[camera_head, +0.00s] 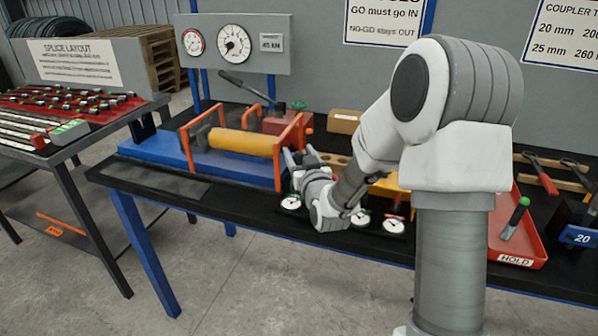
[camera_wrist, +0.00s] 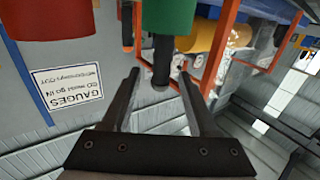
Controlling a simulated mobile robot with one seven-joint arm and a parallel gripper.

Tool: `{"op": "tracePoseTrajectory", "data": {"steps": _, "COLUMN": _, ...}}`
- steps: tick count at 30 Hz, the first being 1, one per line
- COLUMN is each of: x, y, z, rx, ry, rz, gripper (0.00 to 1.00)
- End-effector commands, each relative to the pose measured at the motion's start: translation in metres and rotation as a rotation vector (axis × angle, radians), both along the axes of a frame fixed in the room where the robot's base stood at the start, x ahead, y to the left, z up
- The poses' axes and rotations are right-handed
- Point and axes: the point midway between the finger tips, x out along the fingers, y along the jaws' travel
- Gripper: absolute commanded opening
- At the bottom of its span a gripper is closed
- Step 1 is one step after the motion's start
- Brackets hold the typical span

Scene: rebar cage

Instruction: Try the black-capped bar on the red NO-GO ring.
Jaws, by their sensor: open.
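In the wrist view, which is upside down, my gripper (camera_wrist: 160,78) is open. A dark rounded bar end (camera_wrist: 162,62) shows between its fingers, joined to a thick green piece (camera_wrist: 168,15); I cannot tell whether this is the black-capped bar, or whether the fingers touch it.
The blue press (camera_head: 150,150) with a yellow cylinder (camera_head: 245,143) and orange frame is beside my gripper. Dial gauges (camera_head: 290,202) lie along the bench front. A red HOLD tray (camera_head: 530,250) holds a green-capped bar (camera_head: 515,218). Capped bars (camera_head: 75,97) lie on the left rack.

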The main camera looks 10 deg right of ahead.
Motion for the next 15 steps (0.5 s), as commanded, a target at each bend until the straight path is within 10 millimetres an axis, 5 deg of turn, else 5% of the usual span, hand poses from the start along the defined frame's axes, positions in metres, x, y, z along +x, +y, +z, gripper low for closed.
{"op": "tracePoseTrajectory", "data": {"steps": 1, "x": 0.0, "y": 0.0, "z": 0.0, "rx": 0.0, "ry": 0.0, "rz": 0.0, "gripper": 0.55}}
{"op": "tracePoseTrajectory", "data": {"steps": 10, "x": 0.0001, "y": 0.0, "z": 0.0002, "rx": 0.0, "ry": 0.0, "rz": 0.0, "gripper": 0.01}}
{"op": "tracePoseTrajectory", "data": {"steps": 15, "x": 0.0001, "y": 0.0, "z": 0.0003, "rx": 0.0, "ry": 0.0, "rz": 0.0, "gripper": 0.0}}
